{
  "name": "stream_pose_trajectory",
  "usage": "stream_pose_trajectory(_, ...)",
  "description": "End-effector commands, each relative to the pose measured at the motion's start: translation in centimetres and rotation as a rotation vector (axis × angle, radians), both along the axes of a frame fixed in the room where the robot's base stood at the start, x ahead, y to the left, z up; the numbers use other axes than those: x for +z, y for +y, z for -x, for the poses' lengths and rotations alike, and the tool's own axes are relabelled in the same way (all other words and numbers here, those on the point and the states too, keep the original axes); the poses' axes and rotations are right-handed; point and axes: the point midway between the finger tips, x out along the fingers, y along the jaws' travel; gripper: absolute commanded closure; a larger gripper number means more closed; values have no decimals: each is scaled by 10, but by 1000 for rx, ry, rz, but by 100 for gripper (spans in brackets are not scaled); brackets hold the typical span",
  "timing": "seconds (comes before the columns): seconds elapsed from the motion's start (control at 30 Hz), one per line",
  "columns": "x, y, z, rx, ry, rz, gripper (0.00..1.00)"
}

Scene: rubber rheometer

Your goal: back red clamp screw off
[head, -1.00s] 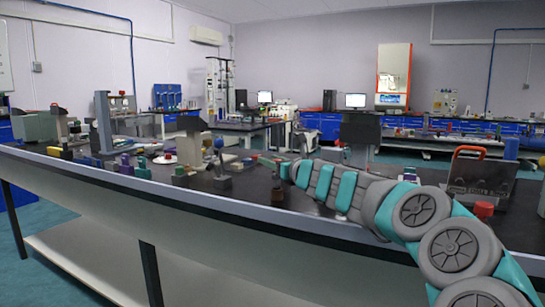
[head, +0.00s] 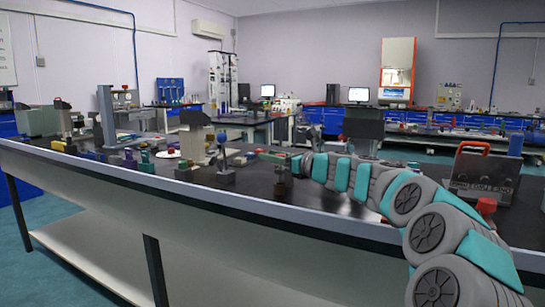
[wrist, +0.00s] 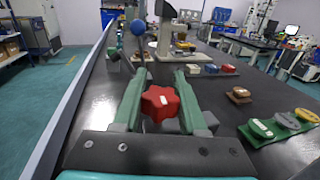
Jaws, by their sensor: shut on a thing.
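A red star-shaped clamp screw (wrist: 160,103) sits between the two green fingers of my gripper (wrist: 161,95) in the wrist view. The fingers are shut on it, one on each side. Its underside is hidden, and I cannot see its shaft. In the head view my gripper (head: 278,158) reaches left over the dark bench top, and the held screw cannot be made out there. Another red knob (head: 486,206) shows at the right in the head view, beside my arm.
The bench (head: 245,192) has a pale front edge. A blue-balled post (wrist: 138,28) and a pale stand (wrist: 166,30) are ahead of the fingers. Small coloured blocks (wrist: 211,69) and green-cased pieces (wrist: 262,128) lie to the right. A case with an orange handle (head: 482,175) stands right.

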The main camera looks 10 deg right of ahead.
Motion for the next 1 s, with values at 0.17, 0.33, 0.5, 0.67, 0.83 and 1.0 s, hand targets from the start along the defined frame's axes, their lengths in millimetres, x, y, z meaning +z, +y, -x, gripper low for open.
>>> stream_pose_trajectory(0.17,-1,1,0,0,2,1,56)
stream_pose_trajectory(0.33,-1,0,0,0,1,1,37)
stream_pose_trajectory(0.5,0,0,0,-1,0,0,28)
stream_pose_trajectory(0.67,0,-1,0,-1,0,0,28)
stream_pose_trajectory(0.83,0,-11,11,-4,-1,-1,28)
stream_pose_trajectory(1.0,1,-28,33,-4,-2,0,28)
